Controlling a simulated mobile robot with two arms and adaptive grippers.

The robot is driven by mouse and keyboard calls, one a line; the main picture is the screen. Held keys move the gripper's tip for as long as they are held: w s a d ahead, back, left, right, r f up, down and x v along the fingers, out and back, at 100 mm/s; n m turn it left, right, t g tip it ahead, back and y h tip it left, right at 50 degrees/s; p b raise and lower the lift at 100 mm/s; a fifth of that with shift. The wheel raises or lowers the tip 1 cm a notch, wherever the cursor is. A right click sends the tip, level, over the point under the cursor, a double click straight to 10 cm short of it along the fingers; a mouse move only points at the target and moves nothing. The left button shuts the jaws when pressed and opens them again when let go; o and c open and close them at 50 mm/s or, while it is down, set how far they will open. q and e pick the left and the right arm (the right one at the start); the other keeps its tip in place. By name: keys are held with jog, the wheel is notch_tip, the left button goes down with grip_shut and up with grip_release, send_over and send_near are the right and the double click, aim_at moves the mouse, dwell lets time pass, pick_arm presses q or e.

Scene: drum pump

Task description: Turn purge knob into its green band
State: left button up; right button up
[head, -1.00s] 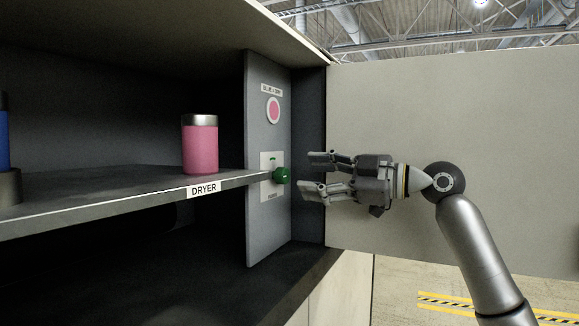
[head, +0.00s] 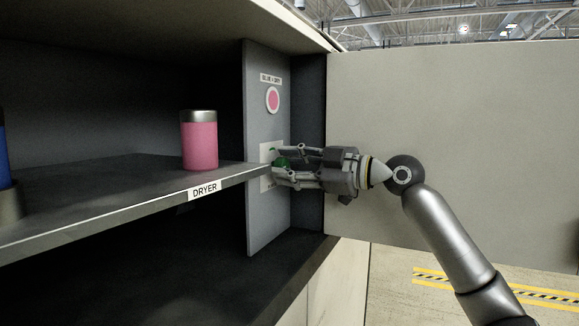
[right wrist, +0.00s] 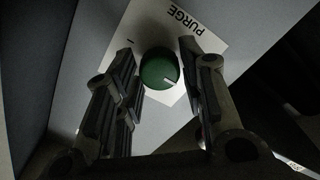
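The green purge knob (head: 282,163) sits on a white plate on the grey side panel. It also shows in the right wrist view (right wrist: 159,69), with a pale pointer line on its face and the white PURGE plate (right wrist: 150,22) behind it. My right gripper (head: 282,165) has its fingers on both sides of the knob. In the right wrist view the fingers (right wrist: 160,80) stand apart with the knob between their tips, and I see gaps beside it. The green band is mostly hidden by the fingers in the head view. My left gripper is out of view.
A pink canister (head: 200,142) with a silver lid stands on the shelf labelled DRYER (head: 205,190). A blue item (head: 3,150) is at the far left. A pink round indicator (head: 273,99) is above the knob. A large pale panel (head: 460,140) stands behind my right arm.

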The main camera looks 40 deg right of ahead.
jog(key=c, duration=0.5)
jog(key=m, duration=0.7)
jog(key=shift+m, duration=0.3)
jog(key=m, duration=0.5)
jog(key=shift+d+m+p, duration=0.1)
jog(key=shift+m+p, duration=0.25)
jog(key=shift+m, duration=2.15)
